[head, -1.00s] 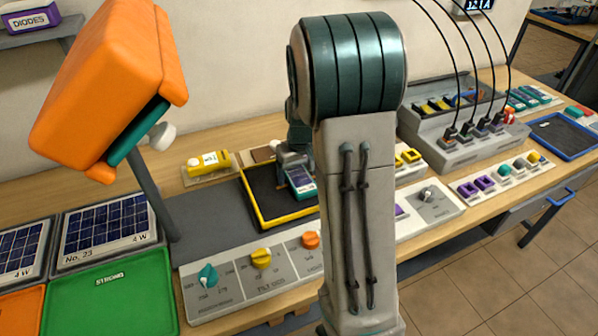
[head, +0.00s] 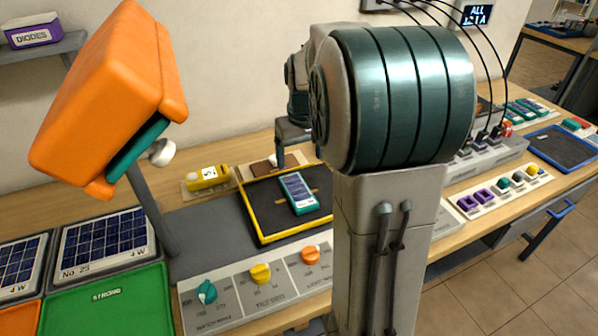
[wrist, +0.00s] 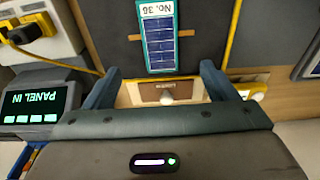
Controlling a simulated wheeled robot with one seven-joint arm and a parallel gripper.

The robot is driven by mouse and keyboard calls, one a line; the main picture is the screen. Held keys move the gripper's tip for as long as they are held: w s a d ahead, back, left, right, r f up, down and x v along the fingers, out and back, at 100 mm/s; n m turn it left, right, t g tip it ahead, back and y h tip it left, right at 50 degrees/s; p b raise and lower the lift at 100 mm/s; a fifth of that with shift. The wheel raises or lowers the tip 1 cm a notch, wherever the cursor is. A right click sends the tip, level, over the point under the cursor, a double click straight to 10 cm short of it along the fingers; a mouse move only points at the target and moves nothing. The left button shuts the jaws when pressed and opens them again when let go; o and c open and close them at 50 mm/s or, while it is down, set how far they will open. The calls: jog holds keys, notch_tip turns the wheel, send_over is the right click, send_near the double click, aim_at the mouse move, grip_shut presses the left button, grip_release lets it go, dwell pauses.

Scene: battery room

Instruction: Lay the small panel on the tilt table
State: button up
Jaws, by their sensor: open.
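The small panel (head: 297,192), with a teal frame and blue cells, lies on the black bed of the yellow-edged tilt table (head: 262,223). In the head view my gripper (head: 287,155) is behind the panel, partly hidden by my arm.
A white knob (wrist: 167,96) on a small brown plate shows between my fingers. A display (wrist: 40,105) reads "PANEL IN". The orange lamp (head: 110,95) stands left of the table, and a dial strip (head: 255,285) runs along the front.

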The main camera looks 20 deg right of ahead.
jog(key=s+a, duration=0.5)
jog(key=s, duration=0.5)
jog(key=s+a+t, duration=0.1)
jog(key=s+a, duration=0.4)
jog(key=s, duration=0.5)
jog(key=shift+s+a+f+t, duration=0.15)
jog(key=shift+a+f+t, duration=0.05)
jog(key=shift+f+t, duration=0.1)
